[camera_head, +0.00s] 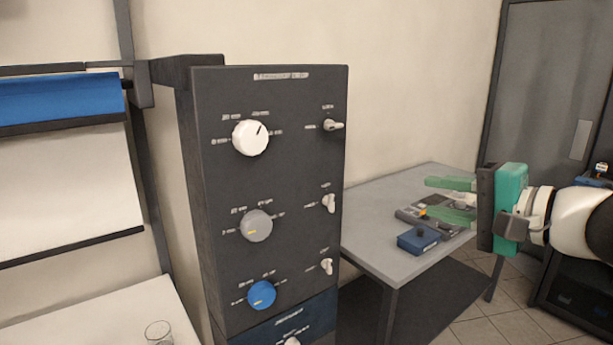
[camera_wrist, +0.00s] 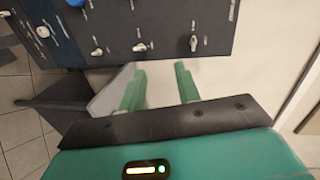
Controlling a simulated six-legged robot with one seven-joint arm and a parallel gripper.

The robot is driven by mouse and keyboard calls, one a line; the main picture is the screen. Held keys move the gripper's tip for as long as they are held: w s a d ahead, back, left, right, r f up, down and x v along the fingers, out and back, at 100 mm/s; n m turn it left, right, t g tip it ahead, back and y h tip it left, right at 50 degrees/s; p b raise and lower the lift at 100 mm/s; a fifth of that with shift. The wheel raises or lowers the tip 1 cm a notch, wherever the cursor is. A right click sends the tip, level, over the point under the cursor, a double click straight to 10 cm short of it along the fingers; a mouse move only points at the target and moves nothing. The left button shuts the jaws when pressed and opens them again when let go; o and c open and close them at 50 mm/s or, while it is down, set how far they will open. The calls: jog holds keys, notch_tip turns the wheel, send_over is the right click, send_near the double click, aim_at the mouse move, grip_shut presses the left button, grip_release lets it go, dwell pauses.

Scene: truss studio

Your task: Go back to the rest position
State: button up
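My gripper (camera_head: 452,199) is at the right of the head view, its green fingers pointing left. The fingers are apart with nothing between them. In the wrist view my gripper (camera_wrist: 160,85) also shows two separated green fingers, with pale wall and a grey surface behind. A dark control panel (camera_head: 285,180) stands left of the gripper, clear of it. It carries a white knob (camera_head: 250,138), a grey knob (camera_head: 256,226), a blue knob (camera_head: 261,294) and several small toggle switches. Part of the panel (camera_wrist: 165,40) appears tilted at the top of the wrist view.
A grey table (camera_head: 385,225) stands right of the panel, below the gripper. A blue box (camera_head: 418,240) and a dark device lie on it. A grey door (camera_head: 545,100) is behind. A glass (camera_head: 159,333) stands on a white surface (camera_head: 100,320) at lower left.

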jog(key=s+a+f+n+g+h, duration=0.2)
jog(key=s+f+n+g+h, duration=0.1)
jog(key=f, duration=0.9)
jog(key=s+a+f+n+g+h, duration=0.2)
jog(key=s+f+n+h, duration=0.4)
jog(key=s+f, duration=0.4)
notch_tip(320, 180, down, 3)
jog(key=shift+a+f+g+h, duration=0.15)
jog(key=shift+g+h, duration=0.35)
jog(key=shift+g, duration=0.4)
